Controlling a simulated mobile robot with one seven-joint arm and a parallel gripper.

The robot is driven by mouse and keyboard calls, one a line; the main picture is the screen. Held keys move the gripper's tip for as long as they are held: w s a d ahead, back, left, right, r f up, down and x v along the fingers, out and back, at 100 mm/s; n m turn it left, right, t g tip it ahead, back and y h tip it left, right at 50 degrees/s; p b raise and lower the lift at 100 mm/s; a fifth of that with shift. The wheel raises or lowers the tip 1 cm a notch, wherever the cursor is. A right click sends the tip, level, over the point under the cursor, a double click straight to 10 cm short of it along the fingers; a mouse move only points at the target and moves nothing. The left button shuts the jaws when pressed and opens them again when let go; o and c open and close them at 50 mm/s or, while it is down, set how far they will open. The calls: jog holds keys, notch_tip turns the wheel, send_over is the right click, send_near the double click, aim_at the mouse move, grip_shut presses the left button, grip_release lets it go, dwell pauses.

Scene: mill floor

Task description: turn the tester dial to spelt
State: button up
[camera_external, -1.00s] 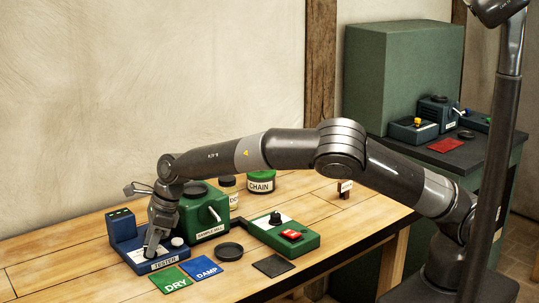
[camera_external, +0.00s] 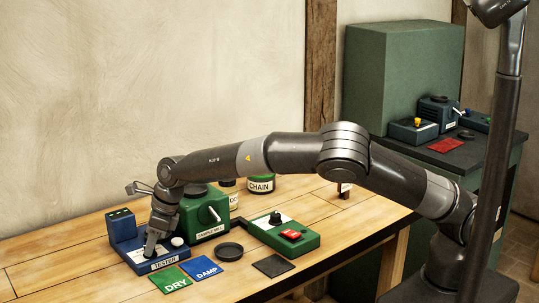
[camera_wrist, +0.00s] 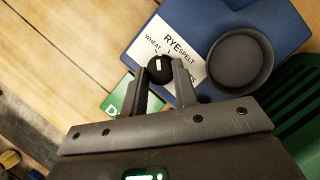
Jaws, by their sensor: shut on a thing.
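The blue tester (camera_external: 168,261) stands at the front left of the bench, with its name plate on the front edge. In the wrist view its black dial (camera_wrist: 160,68) sits on a white label (camera_wrist: 187,50) marked WHEAT, RYE and SPELT; other lettering is partly covered by a finger. The dial's white mark appears to point up toward the WHEAT and RYE side, not at SPELT. My gripper (camera_wrist: 161,76) is shut on the dial, one finger on each side.
A round grey cup (camera_wrist: 240,64) sits on the tester close beside the right finger. The green sample mill (camera_external: 205,214) is right behind. Green DRY (camera_external: 171,280) and blue DAMP (camera_external: 202,267) cards and a black dish (camera_external: 229,251) lie in front and right.

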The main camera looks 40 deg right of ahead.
jog(key=m+h, duration=0.1)
jog(key=m, duration=0.2)
jog(key=m+t+h, duration=0.1)
jog(key=m, duration=0.2)
jog(key=shift+s+a+f, duration=0.1)
jog(key=shift+s+a, duration=0.1)
jog(key=m+h, duration=0.1)
jog(key=m, duration=0.2)
jog(key=shift+a+m+t, duration=0.1)
jog(key=shift+m+t, duration=0.3)
jog(key=shift+a+m+h, duration=0.1)
jog(key=shift+m+h, duration=0.7)
jog(key=shift+m, duration=1.2)
jog(key=o, duration=1)
jog(key=shift+r, duration=0.2)
